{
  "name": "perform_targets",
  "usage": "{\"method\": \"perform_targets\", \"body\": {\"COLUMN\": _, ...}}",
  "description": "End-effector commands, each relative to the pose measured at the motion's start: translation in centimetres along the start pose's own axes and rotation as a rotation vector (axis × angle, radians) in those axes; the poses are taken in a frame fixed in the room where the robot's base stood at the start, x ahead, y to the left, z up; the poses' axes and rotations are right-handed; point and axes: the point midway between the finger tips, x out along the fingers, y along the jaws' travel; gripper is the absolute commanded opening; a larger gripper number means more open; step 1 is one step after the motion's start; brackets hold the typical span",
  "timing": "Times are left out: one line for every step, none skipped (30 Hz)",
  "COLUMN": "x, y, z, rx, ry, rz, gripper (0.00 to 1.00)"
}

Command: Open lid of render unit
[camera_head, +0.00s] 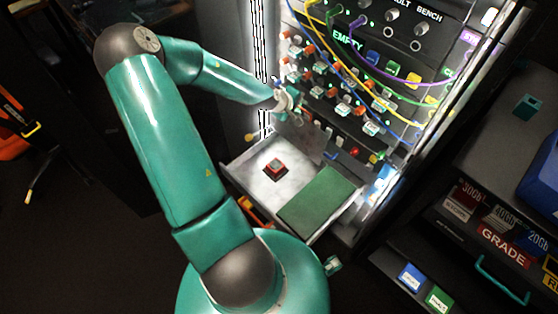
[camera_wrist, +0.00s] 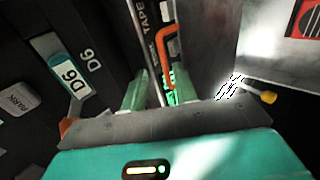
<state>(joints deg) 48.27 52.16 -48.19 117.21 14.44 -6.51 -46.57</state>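My gripper (camera_head: 291,103) is at the rack's front, above the left back of a pulled-out metal drawer. In the wrist view its two green fingers (camera_wrist: 158,92) stand apart. An orange bent handle (camera_wrist: 166,45) and thin metal rods lie beyond the gap, near the right finger; I cannot tell whether they touch. A "TAPE" label is beside the rods. I see no label naming the render unit, and I cannot tell which part is its lid. A grey upright plate (camera_head: 303,137) stands behind the drawer, partly hidden by my gripper.
The drawer (camera_head: 250,158) holds a red button block (camera_head: 276,168) and a green mat (camera_head: 316,200). The rack panel (camera_head: 360,85) carries many knobs, with colored cables hanging over it. A shelf with labelled cartridges (camera_head: 500,220) stands at right. Dark floor lies at left.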

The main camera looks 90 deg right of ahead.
Motion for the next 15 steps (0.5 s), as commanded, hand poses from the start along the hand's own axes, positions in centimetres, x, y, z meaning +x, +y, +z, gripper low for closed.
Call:
{"method": "perform_targets", "body": {"x": -0.3, "y": 0.0, "z": -0.1, "rx": -0.001, "ry": 0.001, "rz": 0.000, "gripper": 0.29}}
{"method": "perform_targets", "body": {"x": -0.5, "y": -0.1, "z": -0.1, "rx": -0.001, "ry": 0.001, "rz": -0.001, "gripper": 0.29}}
{"method": "perform_targets", "body": {"x": -0.7, "y": -0.1, "z": -0.1, "rx": -0.001, "ry": 0.001, "rz": -0.001, "gripper": 0.29}}
{"method": "perform_targets", "body": {"x": -0.9, "y": -0.1, "z": -0.1, "rx": -0.001, "ry": 0.001, "rz": -0.001, "gripper": 0.29}}
{"method": "perform_targets", "body": {"x": -1.0, "y": -0.1, "z": -0.1, "rx": -0.001, "ry": 0.001, "rz": -0.002, "gripper": 0.29}}
{"method": "perform_targets", "body": {"x": -1.3, "y": -0.1, "z": -0.1, "rx": -0.002, "ry": 0.001, "rz": -0.002, "gripper": 0.29}}
{"method": "perform_targets", "body": {"x": -1.4, "y": -0.1, "z": -0.1, "rx": -0.002, "ry": 0.001, "rz": -0.001, "gripper": 0.29}}
{"method": "perform_targets", "body": {"x": -1.6, "y": -0.1, "z": -0.1, "rx": -0.002, "ry": 0.001, "rz": -0.001, "gripper": 0.29}}
{"method": "perform_targets", "body": {"x": -1.8, "y": -0.1, "z": -0.1, "rx": -0.002, "ry": 0.001, "rz": -0.002, "gripper": 0.29}}
{"method": "perform_targets", "body": {"x": -1.9, "y": -0.1, "z": 0.0, "rx": -0.002, "ry": 0.000, "rz": -0.002, "gripper": 0.29}}
{"method": "perform_targets", "body": {"x": -2.1, "y": -0.1, "z": 0.0, "rx": -0.002, "ry": 0.000, "rz": -0.002, "gripper": 0.29}}
{"method": "perform_targets", "body": {"x": -2.3, "y": -0.2, "z": 0.0, "rx": -0.002, "ry": 0.000, "rz": -0.003, "gripper": 0.29}}
{"method": "perform_targets", "body": {"x": -2.5, "y": -0.2, "z": -0.1, "rx": -0.002, "ry": 0.000, "rz": -0.003, "gripper": 0.29}}
{"method": "perform_targets", "body": {"x": -2.7, "y": -0.2, "z": -0.1, "rx": -0.002, "ry": 0.000, "rz": -0.003, "gripper": 0.29}}
{"method": "perform_targets", "body": {"x": -2.9, "y": -0.1, "z": 0.0, "rx": -0.002, "ry": 0.000, "rz": -0.003, "gripper": 0.29}}
